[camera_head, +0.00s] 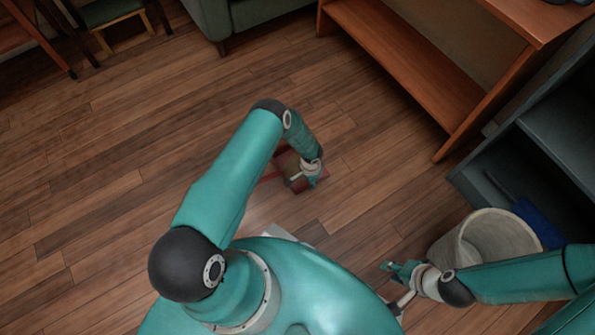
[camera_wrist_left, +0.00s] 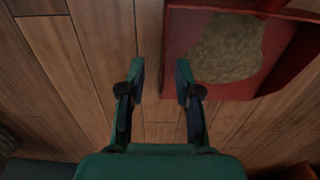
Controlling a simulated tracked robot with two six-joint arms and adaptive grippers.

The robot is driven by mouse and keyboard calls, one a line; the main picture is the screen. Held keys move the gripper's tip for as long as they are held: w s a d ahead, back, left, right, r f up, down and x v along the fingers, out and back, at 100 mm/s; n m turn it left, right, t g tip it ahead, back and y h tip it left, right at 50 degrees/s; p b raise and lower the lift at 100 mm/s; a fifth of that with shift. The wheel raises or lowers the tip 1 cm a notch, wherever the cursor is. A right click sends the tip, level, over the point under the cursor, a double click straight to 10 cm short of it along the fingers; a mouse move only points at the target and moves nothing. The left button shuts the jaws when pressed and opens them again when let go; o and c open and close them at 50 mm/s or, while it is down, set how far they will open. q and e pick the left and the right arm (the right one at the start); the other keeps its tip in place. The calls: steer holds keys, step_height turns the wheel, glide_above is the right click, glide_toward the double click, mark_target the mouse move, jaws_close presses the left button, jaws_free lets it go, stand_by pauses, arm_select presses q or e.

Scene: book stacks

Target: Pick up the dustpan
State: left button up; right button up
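The red dustpan (camera_head: 286,158) lies on the wooden floor in front of me, partly hidden by my left arm in the head view. In the left wrist view the dustpan (camera_wrist_left: 213,90) is at the upper right, with a tan, grainy patch inside it. My left gripper (camera_head: 312,182) is over the dustpan's right side in the head view.
A pale round bin (camera_head: 470,240) stands at the right, with a blue object (camera_head: 538,222) behind it. A dark shelf (camera_head: 560,130) and a wooden shelf unit (camera_head: 420,65) stand at the right and back. A grey-green sofa (camera_head: 250,15) is at the back. The floor at left is clear.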

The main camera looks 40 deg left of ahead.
arm_select(q)
steer(key=f+b, duration=0.1)
steer(key=f, duration=0.2)
steer(key=f+b, duration=0.1)
steer(key=shift+a+f+b, duration=0.25)
steer(key=shift+f+b, duration=0.05)
steer(key=shift+f, duration=0.05)
jaws_close()
steer(key=shift+r, duration=0.1)
